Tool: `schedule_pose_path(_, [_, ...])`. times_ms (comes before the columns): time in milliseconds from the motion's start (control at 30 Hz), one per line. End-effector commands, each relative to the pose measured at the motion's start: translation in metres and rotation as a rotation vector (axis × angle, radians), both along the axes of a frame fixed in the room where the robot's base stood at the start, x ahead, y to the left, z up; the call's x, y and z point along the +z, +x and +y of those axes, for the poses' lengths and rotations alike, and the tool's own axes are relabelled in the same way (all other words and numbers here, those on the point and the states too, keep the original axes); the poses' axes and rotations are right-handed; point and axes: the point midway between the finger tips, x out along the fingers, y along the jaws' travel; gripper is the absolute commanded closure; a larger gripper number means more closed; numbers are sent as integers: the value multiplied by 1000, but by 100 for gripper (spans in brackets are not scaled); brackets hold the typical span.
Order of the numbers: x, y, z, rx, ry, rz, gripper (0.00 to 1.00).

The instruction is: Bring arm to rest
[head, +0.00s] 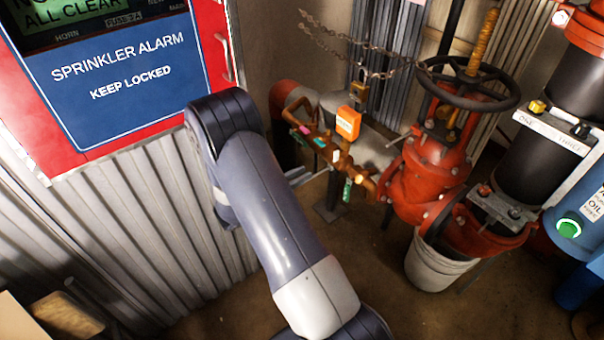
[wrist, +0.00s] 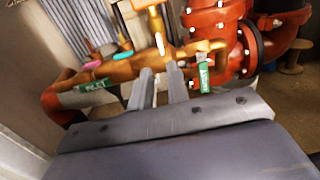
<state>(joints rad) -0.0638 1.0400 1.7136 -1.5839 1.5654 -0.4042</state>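My arm (head: 270,205) reaches up and forward across the middle of the head view, in front of the corrugated wall. My gripper (head: 315,176) shows only by its finger ends, beside the arm's far link; the rest is hidden behind the arm. In the wrist view, my gripper (wrist: 160,69) has two grey fingers apart with a gap between them and nothing held. The fingers point at a copper-coloured pipe assembly (wrist: 135,68) with coloured tags. Whether they touch it I cannot tell.
A red valve (head: 425,180) with a black handwheel (head: 468,83) and chain stands right of the arm. An orange tag (head: 348,123) is on the pipework. The sprinkler alarm panel (head: 125,110) is at left. A white bucket (head: 432,262) stands under the valve. Floor in front looks clear.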

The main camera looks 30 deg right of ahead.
Motion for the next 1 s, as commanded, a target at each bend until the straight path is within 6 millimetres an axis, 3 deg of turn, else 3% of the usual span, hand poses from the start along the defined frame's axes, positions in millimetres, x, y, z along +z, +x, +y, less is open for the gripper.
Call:
schedule_pose_path(267, [0,1,-9,-1,-1,-1,84])
schedule_pose_path(700, [0,6,-83,-4,-1,-1,84])
schedule_pose_path(1000, [0,9,-109,1,1,-7,84])
